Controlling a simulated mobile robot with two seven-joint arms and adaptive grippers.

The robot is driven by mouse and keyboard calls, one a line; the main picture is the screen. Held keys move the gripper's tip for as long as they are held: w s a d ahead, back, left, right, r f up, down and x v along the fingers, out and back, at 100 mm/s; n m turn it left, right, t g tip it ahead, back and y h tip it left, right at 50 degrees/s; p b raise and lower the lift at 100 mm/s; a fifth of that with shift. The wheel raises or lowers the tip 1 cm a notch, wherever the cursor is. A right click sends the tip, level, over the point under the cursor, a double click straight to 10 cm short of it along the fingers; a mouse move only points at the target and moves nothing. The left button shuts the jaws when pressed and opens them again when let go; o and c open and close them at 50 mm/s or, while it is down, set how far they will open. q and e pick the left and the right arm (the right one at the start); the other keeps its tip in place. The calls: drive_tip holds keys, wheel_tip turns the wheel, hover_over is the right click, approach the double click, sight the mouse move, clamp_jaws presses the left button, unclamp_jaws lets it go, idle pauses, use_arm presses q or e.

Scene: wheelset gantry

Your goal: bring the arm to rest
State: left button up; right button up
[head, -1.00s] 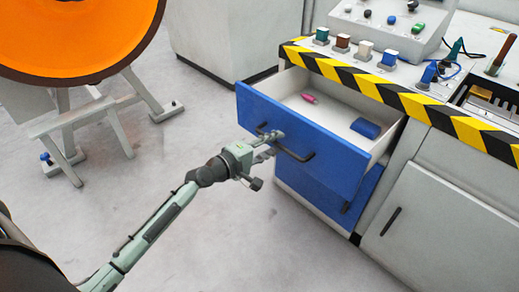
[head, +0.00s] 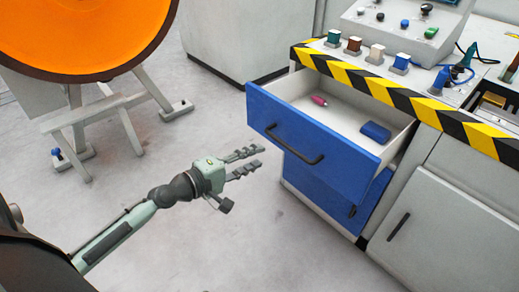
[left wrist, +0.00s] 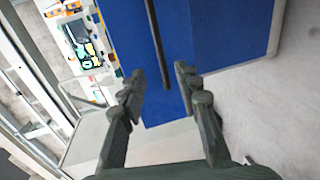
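My left arm reaches in from the left in the head view. Its gripper (head: 250,161) is open and empty, in the air to the left of the open blue drawer (head: 303,150) and apart from its dark handle (head: 294,145). In the left wrist view the two fingers (left wrist: 158,90) stand apart with nothing between them. The blue drawer front (left wrist: 229,35) and the handle (left wrist: 158,45) lie beyond the fingertips. My right gripper is not in view.
The open drawer holds a pink item (head: 319,100) and a blue item (head: 376,132). A workbench edge with yellow-black stripes (head: 392,92) runs above it. An orange wheel (head: 85,30) on a grey stand is at the upper left. The floor (head: 230,250) below the gripper is clear.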

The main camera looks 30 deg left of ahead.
use_arm(q)
drive_tip(key=s+d+f+m+g+y, duration=0.1)
drive_tip(key=s+d+f+m+g, duration=0.15)
drive_tip(key=s+f+m, duration=0.4)
drive_tip(key=s+d+f+m+g+y, duration=0.1)
drive_tip(key=s+d+f+m+g, duration=0.2)
drive_tip(key=f, duration=0.6)
drive_tip(key=s+a+f+m+g+y, duration=0.4)
drive_tip(key=s+a+f+m+g, duration=0.1)
drive_tip(key=s, duration=0.4)
drive_tip(key=shift+s+a+f+m+g+y+p, duration=0.35)
drive_tip(key=shift+f+m+g+y+p, duration=0.1)
drive_tip(key=shift+f+m+g, duration=0.15)
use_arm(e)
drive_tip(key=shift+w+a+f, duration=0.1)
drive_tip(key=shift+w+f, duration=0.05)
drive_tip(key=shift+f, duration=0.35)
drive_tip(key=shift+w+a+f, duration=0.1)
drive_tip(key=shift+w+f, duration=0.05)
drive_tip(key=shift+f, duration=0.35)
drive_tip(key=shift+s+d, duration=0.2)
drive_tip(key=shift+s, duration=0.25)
